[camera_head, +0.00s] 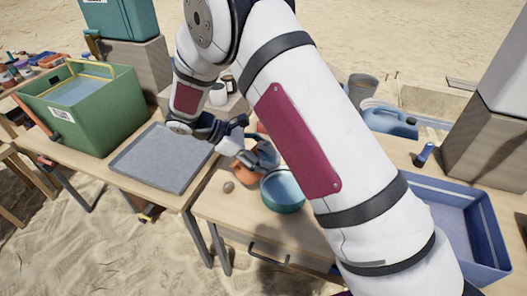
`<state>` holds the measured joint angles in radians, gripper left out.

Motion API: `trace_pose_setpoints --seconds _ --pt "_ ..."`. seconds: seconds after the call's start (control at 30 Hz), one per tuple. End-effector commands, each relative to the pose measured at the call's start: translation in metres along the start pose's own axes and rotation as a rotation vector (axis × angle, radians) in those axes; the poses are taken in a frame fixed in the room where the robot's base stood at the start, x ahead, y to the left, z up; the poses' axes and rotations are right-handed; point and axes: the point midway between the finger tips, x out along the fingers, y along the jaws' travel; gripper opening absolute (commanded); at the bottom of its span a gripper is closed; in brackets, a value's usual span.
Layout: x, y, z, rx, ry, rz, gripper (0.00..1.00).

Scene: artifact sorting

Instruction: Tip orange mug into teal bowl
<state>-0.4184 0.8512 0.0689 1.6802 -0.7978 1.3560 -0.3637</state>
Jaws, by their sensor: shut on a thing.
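The teal bowl (283,194) stands on the wooden table, partly covered on its right by my arm. The orange mug (239,172) is just left of and behind the bowl, tilted, and partly covered by my gripper. My gripper (248,160) is shut on the orange mug. The mug's opening and any contents are too small to make out. I cannot tell whether the mug is touching the table or the bowl.
A small brown lump (228,186) lies left of the bowl. A grey tray (162,157) and a green bin (82,108) are to the left. A blue crate (463,212) is at right. A blue jug (391,122) stands behind my arm.

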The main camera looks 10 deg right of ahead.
Motion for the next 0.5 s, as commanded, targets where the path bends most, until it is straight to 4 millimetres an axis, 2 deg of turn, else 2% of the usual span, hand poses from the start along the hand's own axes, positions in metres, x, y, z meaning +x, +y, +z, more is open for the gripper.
trace_pose_setpoints --seconds 0.5 --pt "0.0064 -0.0010 -0.0046 0.014 0.078 0.001 0.25"
